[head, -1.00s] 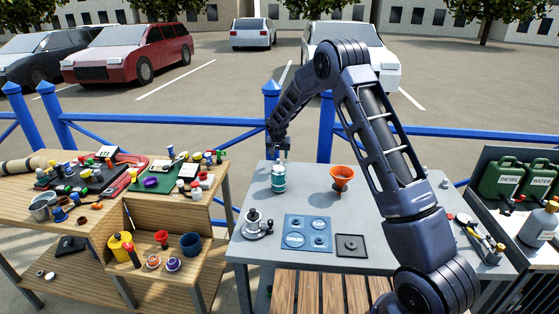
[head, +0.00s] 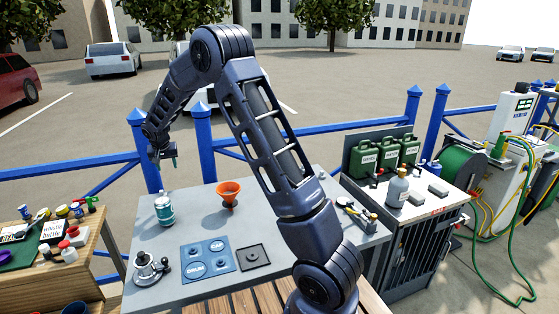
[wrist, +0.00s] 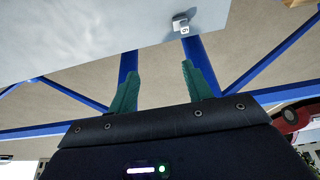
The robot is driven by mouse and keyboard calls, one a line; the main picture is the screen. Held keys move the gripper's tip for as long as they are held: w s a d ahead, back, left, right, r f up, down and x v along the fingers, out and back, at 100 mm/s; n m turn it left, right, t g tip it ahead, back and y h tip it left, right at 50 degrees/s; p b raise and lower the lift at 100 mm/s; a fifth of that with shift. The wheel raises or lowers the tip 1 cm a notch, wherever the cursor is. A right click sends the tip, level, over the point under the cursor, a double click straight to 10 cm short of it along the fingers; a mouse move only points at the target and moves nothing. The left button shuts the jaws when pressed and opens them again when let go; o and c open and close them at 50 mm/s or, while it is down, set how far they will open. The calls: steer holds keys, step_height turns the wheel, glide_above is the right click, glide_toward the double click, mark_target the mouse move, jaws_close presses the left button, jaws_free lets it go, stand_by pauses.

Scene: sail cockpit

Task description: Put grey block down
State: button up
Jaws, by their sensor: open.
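My gripper (head: 168,162) hangs high over the back left of the grey table (head: 190,288), above and apart from a teal and white canister (head: 164,208). In the wrist view its two green fingers (wrist: 158,92) are spread, with nothing between them. Two small grey block-like things lie on the cart at the right, one (head: 438,188) behind the other (head: 418,198); I cannot tell which one the task means. A small pale thing with a dark letter (wrist: 181,24) shows on the pale surface in the wrist view.
An orange funnel (head: 229,193), a blue marked mat (head: 207,260), a dark square plate (head: 252,257) and a metal pot (head: 149,268) stand on the table. Green cans (head: 387,152) and a grey bottle (head: 397,190) are on the cart. A blue railing (head: 350,127) runs behind.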

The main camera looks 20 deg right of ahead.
steer(key=s+d+r, duration=0.9)
steer(key=d, duration=0.3)
steer(key=s+d+r, duration=1)
steer(key=d, duration=0.3)
steer(key=s+d, duration=0.3)
steer(key=s, duration=0.6)
steer(key=s+d+f, duration=0.1)
steer(key=s+d, duration=0.3)
steer(key=s, duration=0.5)
steer(key=s+d, duration=0.4)
steer(key=s, duration=0.5)
steer(key=shift+s+d+f, duration=0.15)
steer(key=shift+d, duration=0.1)
steer(key=shift+c, duration=0.9)
